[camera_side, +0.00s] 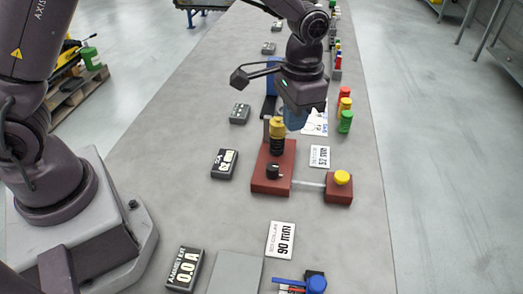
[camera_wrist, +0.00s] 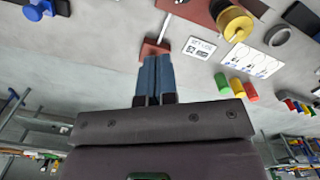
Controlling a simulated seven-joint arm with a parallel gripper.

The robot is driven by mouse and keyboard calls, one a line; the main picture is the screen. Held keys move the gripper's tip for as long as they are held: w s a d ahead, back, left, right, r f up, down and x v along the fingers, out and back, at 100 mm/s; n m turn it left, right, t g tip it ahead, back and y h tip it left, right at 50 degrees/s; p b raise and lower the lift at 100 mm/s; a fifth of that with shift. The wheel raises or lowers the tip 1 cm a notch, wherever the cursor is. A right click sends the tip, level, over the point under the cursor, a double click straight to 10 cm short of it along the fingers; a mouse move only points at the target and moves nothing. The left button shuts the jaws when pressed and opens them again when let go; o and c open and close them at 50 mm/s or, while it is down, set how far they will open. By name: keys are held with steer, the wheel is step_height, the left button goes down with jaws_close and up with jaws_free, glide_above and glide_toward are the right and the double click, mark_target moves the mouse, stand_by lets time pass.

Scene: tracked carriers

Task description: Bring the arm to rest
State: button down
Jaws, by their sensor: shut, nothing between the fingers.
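My gripper (camera_side: 296,124) is shut and empty, with its blue fingers together. It hangs in the air above the bench, close to a yellow-and-black cylinder (camera_side: 277,128) that stands on a red-brown base (camera_side: 262,180). In the side view I cannot tell whether there is a gap between them. In the wrist view the blue fingers (camera_wrist: 158,75) lie side by side with nothing between them. The yellow top of the cylinder (camera_wrist: 235,22) shows apart from them, at upper right.
A rod joins the base to a small red-brown block (camera_side: 338,193) with a yellow knob (camera_side: 342,177). Dark meter boxes (camera_side: 224,163), white cards (camera_side: 281,240) and red, yellow and green pieces (camera_side: 345,120) lie around. A blue-topped item (camera_side: 316,284) is at the front edge.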

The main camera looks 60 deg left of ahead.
steer(key=s+a+r+n+t, duration=0.1)
steer(key=s+a+r+t, duration=0.1)
steer(key=s+r, duration=0.3)
steer(key=s+a+r+n+t, duration=0.1)
steer(key=s+a+r+t, duration=0.1)
steer(key=s+a+r, duration=0.3)
steer(key=s+a+r+n+t, duration=0.1)
steer(key=s+r, duration=0.4)
steer(key=s, duration=0.5)
steer(key=a+t, duration=0.1)
steer(key=a, duration=0.1)
steer(key=shift+s+a+r, duration=0.3)
steer(key=shift+s, duration=0.05)
